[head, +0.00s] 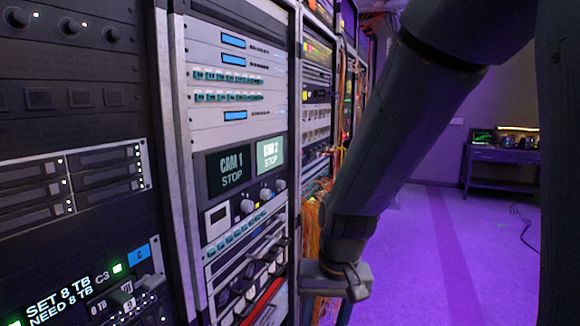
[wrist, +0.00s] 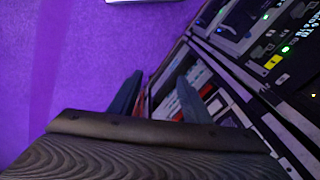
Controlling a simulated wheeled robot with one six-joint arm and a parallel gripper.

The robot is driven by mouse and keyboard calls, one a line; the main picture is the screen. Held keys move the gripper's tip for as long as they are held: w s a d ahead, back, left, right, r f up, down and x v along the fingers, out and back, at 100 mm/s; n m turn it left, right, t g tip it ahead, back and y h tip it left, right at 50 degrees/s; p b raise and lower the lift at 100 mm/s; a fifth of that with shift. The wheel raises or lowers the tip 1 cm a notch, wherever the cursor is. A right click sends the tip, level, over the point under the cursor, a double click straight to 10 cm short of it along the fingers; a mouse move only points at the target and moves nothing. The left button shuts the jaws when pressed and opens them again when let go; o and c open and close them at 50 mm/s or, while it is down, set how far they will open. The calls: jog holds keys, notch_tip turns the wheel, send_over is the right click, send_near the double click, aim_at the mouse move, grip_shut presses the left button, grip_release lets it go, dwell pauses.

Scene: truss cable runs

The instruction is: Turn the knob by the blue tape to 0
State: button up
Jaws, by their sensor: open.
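Pale round knobs (head: 247,206) sit in a row on the middle rack, below the CAM 1 and CAM 2 screens. My gripper (head: 345,282) is in front of the racks at the lower middle, away from the label. In the wrist view my gripper (wrist: 158,97) has its two dark fingers apart, with nothing seen between them. No blue label shows there.
The left rack (head: 75,120) and middle rack (head: 235,150) stand close on the left. Orange cables (head: 312,235) hang beside my arm. Purple floor (head: 430,240) is open to the right, with a table (head: 500,155) at the back. A yellow label (wrist: 272,62) shows on a rack panel.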

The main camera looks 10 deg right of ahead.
jog(key=w+r+m+y+p, duration=0.2)
jog(key=w+r+m+p, duration=0.1)
jog(key=w+m, duration=0.2)
jog(key=m+t+y, duration=0.8)
jog(key=m+y, duration=0.4)
jog(key=m, duration=0.7)
send_near(284, 184)
jog(key=p+x, duration=0.2)
jog(key=x, duration=0.6)
jog(key=shift+w+f+p, duration=0.1)
jog(key=shift+p, duration=0.2)
jog(key=c, duration=1)
